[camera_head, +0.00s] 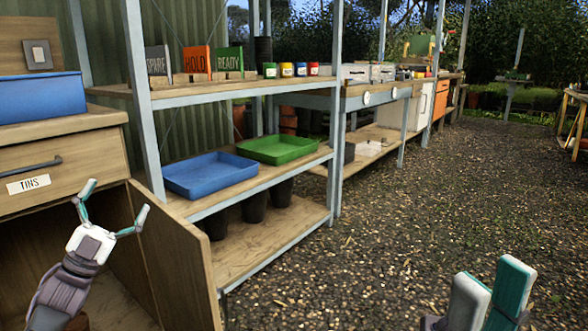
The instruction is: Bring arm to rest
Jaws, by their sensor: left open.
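My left gripper (117,203) is at the lower left, its two teal-tipped fingers spread wide with nothing between them. It shows in front of the open lower part of a wooden cabinet (60,150), below a drawer labelled TINS. My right gripper (492,275) is at the bottom right over the gravel. Its two fingers show close side by side, cut off by the lower edge, and I cannot tell how far apart they are. No object shows in it.
An open cabinet door (180,265) stands just right of my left gripper. Beyond it, a shelf rack holds a blue tray (210,190), a green tray (318,149) and black pots. A blue bin (40,112) sits on the cabinet. The gravel floor (420,215) is clear.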

